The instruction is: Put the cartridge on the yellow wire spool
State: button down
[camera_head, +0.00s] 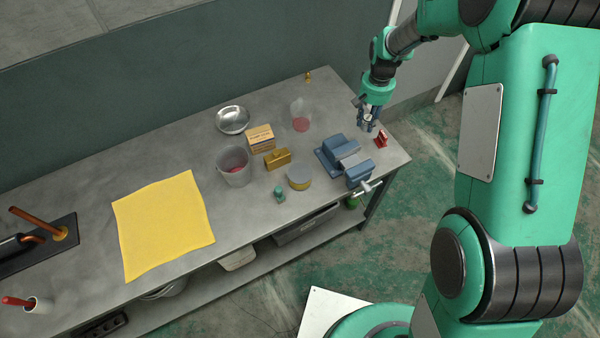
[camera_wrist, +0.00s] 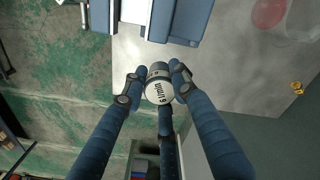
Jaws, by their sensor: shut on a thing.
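My gripper (camera_head: 370,116) is above the right end of the workbench, pointing down, right of the blue vise. In the wrist view my gripper (camera_wrist: 157,76) is shut around a short cylinder with a pale, printed round end, which I take as the cartridge (camera_wrist: 158,91). In the head view the cartridge (camera_head: 367,126) shows only as a small pale patch between the fingers.
The blue vise (camera_head: 345,158) stands between my gripper and the spool. A small red object (camera_head: 381,139) is close by. A green item (camera_head: 280,194), brass block (camera_head: 279,158), cardboard box (camera_head: 260,136) and bucket (camera_head: 235,175) surround the spool. A yellow cloth (camera_head: 163,222) lies left.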

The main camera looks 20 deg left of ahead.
jog(key=s+a+n+b, duration=0.1)
jog(key=s+a+n, duration=0.25)
jog(key=s, duration=0.75)
jog(key=s+a+n, duration=0.3)
jog(key=s+n, duration=0.2)
jog(key=s, duration=0.5)
jog(key=s+a+n+b, duration=0.1)
jog(key=s+a+n, duration=0.25)
jog(key=s, duration=0.75)
jog(key=shift+n, duration=0.3)
jog(key=shift+w+d+f, duration=0.15)
jog(key=shift+f, duration=1.15)
jog(key=shift+w+d+f, duration=0.1)
jog(key=shift+d+f, duration=0.05)
jog(key=shift+f, duration=1.15)
jog(key=shift+w, duration=0.1)
send_over(300, 173)
jog(key=shift+w+f, duration=0.1)
jog(key=shift+f, duration=0.65)
jog(key=shift+f, duration=1.75)
